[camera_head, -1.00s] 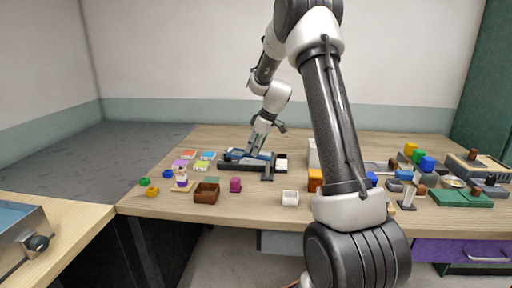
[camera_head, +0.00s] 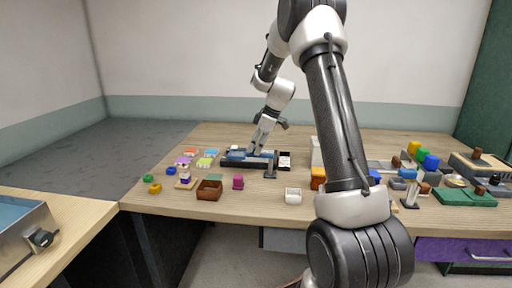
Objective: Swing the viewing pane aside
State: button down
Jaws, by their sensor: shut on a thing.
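A low dark tray-like fixture (camera_head: 228,164) lies near the middle of the far table, with blue parts (camera_head: 238,155) on it. A dark upright post (camera_head: 270,171) stands at its front right. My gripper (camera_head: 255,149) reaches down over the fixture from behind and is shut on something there. What it grips is too small and partly hidden by the fingers; I take it to be the viewing pane or its handle. The pane's own edges cannot be made out clearly.
A brown open box (camera_head: 209,191), a magenta piece (camera_head: 238,183) and a white cup (camera_head: 293,196) stand in front of the fixture. Coloured tiles (camera_head: 206,162) lie to its left. Blocks and a green case (camera_head: 465,197) crowd the right. My arm hides part of the table.

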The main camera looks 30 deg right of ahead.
jog(key=c, duration=1.3)
grip_release()
jog(key=v, duration=1.2)
